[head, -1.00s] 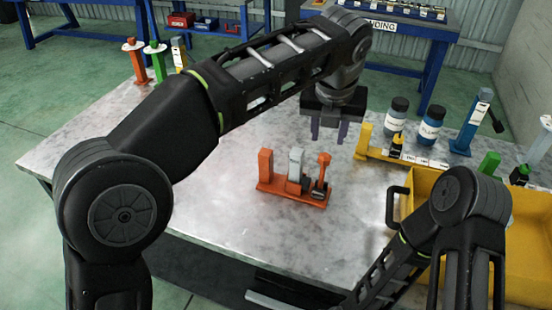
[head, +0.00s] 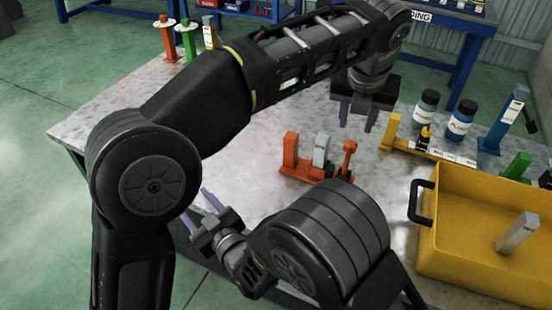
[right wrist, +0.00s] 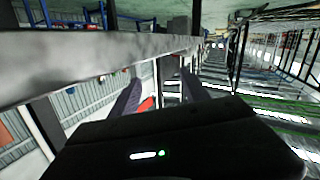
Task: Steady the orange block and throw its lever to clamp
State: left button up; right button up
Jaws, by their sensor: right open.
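The orange block (head: 301,172) stands on the grey table. It has an upright orange post (head: 290,150) at its left end, a grey piece (head: 321,150) in the middle and an orange lever (head: 348,158) standing up at its right end. My left gripper (head: 357,117) is open and empty, fingers down, above the table behind and to the right of the block. My right gripper (head: 203,212) is open and empty, low at the table's front edge, left of and nearer than the block. Its fingers also show in the right wrist view (right wrist: 160,92). My right arm covers the table just in front of the block.
A yellow bin (head: 470,277) with a grey bar (head: 518,233) in it stands at the right. The table left of the block looks clear.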

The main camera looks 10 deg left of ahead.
jog(key=w+d+r+m+t+h, duration=0.1)
jog(key=w+d+m+t+h, duration=0.1)
jog(key=w, duration=0.1)
jog(key=w+d+r+m+t+h, duration=0.4)
jog(key=w, duration=0.1)
jog(key=shift+w+d+r, duration=0.15)
jog(key=shift+w+d, duration=0.15)
jog(key=shift+w, duration=0.05)
jog(key=w+d+r+m+t+h, duration=0.1)
jog(key=w+d+r+m+h, duration=0.1)
jog(key=d+m+h, duration=0.3)
jog(key=m+g+h, duration=0.1)
jog(key=m+h, duration=0.3)
jog(key=h, duration=0.3)
send_near(289, 142)
jog(key=w, duration=0.3)
jog(key=shift+s+d+r, duration=0.1)
jog(key=shift+d+r, duration=0.1)
jog(key=shift+d, duration=0.25)
jog(key=shift+x, duration=3.9)
jog(key=shift+f, duration=0.1)
grip_shut()
